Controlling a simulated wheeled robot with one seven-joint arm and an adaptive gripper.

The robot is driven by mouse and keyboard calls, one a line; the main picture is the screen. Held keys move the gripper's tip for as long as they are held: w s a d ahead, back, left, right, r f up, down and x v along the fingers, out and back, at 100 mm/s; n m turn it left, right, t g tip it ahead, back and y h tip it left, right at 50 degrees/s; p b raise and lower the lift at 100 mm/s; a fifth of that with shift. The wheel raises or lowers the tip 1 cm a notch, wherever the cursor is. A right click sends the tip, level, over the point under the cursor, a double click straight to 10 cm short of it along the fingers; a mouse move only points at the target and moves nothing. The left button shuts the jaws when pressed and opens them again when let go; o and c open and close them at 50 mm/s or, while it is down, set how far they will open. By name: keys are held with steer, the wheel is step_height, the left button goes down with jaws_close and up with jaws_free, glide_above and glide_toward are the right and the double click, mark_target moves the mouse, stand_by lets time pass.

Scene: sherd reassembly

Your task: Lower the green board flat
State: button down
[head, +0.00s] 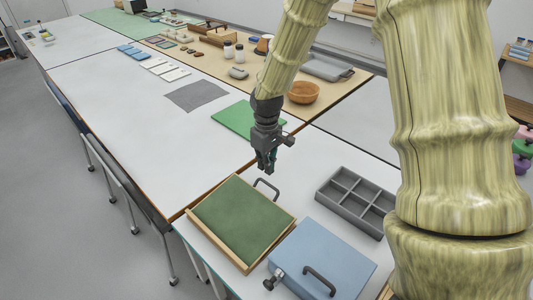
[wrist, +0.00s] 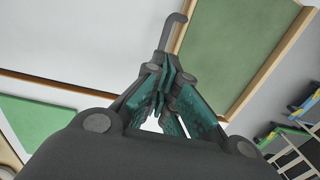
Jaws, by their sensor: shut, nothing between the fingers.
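The green board (head: 241,219) has a light wooden frame and lies on the near table, apparently flat. A dark handle (head: 267,187) stands at its far right edge. In the wrist view the board (wrist: 229,52) fills the upper right, and the handle (wrist: 173,30) rises just beyond my fingertips. My gripper (head: 266,168) is shut and empty, above the table just beyond the handle. In the wrist view the gripper (wrist: 168,75) has its teal finger pads together. I cannot tell whether a fingertip touches the handle.
A blue box (head: 322,262) with a dark handle and a clamp sits right of the board. A grey divided tray (head: 357,201) stands behind it. A flat green mat (head: 247,119) lies beyond my gripper. A wooden bowl (head: 303,92) is farther back. The long white table at left has free room.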

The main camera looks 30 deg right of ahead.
mark_target(266, 182)
steer(key=shift+s+f+p, duration=0.1)
steer(key=shift+f+p, duration=0.25)
steer(key=shift+f, duration=1.95)
steer(key=shift+w+d+f, duration=0.1)
steer(key=shift+d+f, duration=0.1)
steer(key=shift+f, duration=0.45)
steer(key=shift+w+d+f, duration=0.1)
steer(key=shift+d+f, duration=0.05)
steer(key=shift+f, duration=0.5)
steer(key=shift+w+d+f, duration=0.1)
steer(key=shift+d+f, duration=0.1)
steer(key=shift+f, duration=0.45)
steer(key=shift+s+f, duration=0.15)
steer(key=shift+f, duration=0.1)
step_height(266, 182, up, 14)
steer(key=w+d+p, duration=0.1)
steer(key=d, duration=0.1)
steer(key=shift+d+p, duration=0.2)
steer(key=shift+p, duration=0.15)
